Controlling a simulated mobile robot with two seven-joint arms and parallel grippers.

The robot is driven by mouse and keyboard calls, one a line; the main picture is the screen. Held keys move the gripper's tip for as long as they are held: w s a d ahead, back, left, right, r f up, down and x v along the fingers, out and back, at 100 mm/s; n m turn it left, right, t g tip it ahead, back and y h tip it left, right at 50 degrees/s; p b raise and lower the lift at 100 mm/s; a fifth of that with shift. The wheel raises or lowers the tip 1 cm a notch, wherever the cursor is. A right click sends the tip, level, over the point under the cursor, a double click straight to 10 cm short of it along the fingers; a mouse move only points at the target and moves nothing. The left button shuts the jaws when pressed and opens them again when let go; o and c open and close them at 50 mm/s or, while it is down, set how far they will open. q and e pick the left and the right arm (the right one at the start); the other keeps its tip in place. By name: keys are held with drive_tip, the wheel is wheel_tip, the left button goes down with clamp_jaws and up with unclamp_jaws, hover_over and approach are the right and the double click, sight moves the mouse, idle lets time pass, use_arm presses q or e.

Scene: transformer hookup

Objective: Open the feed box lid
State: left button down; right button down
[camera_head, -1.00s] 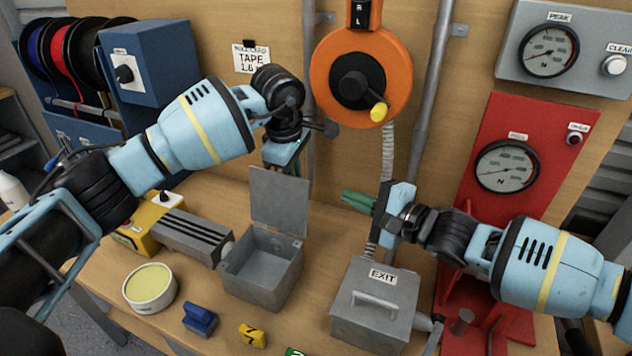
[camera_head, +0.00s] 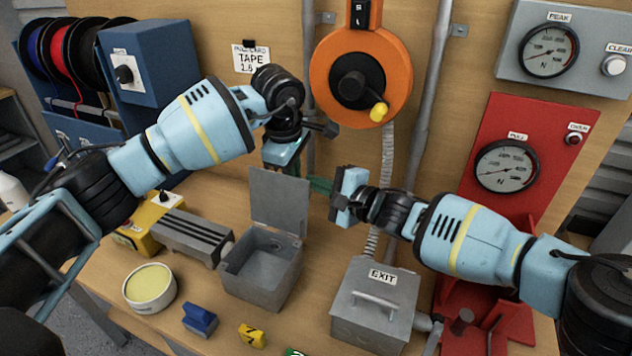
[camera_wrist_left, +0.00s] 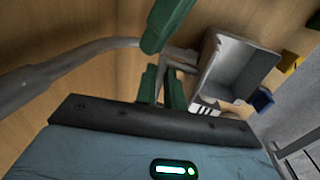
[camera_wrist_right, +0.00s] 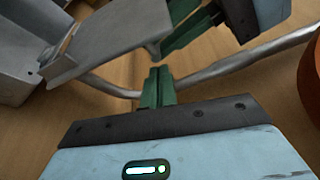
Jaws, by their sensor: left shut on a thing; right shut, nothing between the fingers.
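The feed box (camera_head: 260,275) is the open-topped grey metal box in the middle of the bench. Its flat grey lid (camera_head: 278,203) stands roughly upright at the back of the box, and the inside is visible. My left gripper (camera_head: 291,168) is above the lid, shut on its upper edge; the left wrist view shows the lid (camera_wrist_left: 180,58) edge-on at the green fingers (camera_wrist_left: 162,88). My right gripper (camera_head: 320,186) is shut and empty just right of the lid. The right wrist view shows its fingers (camera_wrist_right: 156,85) together, close to the lid (camera_wrist_right: 112,42) but apart from it.
A closed grey box labelled EXIT (camera_head: 372,305) stands right of the feed box. A grey finned unit (camera_head: 190,236) sits close on its left. A round yellow-topped tin (camera_head: 150,287), a blue block (camera_head: 200,320) and a yellow block (camera_head: 252,335) lie in front. Conduits run up the board behind.

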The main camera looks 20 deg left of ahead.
use_arm(q)
drive_tip(key=shift+w+r, duration=0.15)
drive_tip(key=shift+r, duration=0.35)
use_arm(e)
drive_tip(key=shift+w+a+r, duration=0.1)
drive_tip(key=shift+a, duration=0.1)
use_arm(q)
drive_tip(key=shift+a, duration=0.1)
use_arm(e)
drive_tip(key=shift+s+a+r+n+y, duration=0.15)
drive_tip(key=shift+s+r, duration=0.1)
drive_tip(key=shift+s, duration=0.25)
drive_tip(key=shift+s+a+r+n+y, duration=0.15)
drive_tip(key=shift+s+r, duration=0.05)
drive_tip(key=shift+s, duration=0.25)
use_arm(q)
drive_tip(key=c, duration=1.5)
unclamp_jaws()
drive_tip(key=shift+d+f, duration=0.1)
drive_tip(key=shift+d, duration=0.1)
drive_tip(key=shift+f, duration=0.25)
use_arm(e)
drive_tip(key=shift+f, duration=0.15)
drive_tip(key=shift+d, duration=0.1)
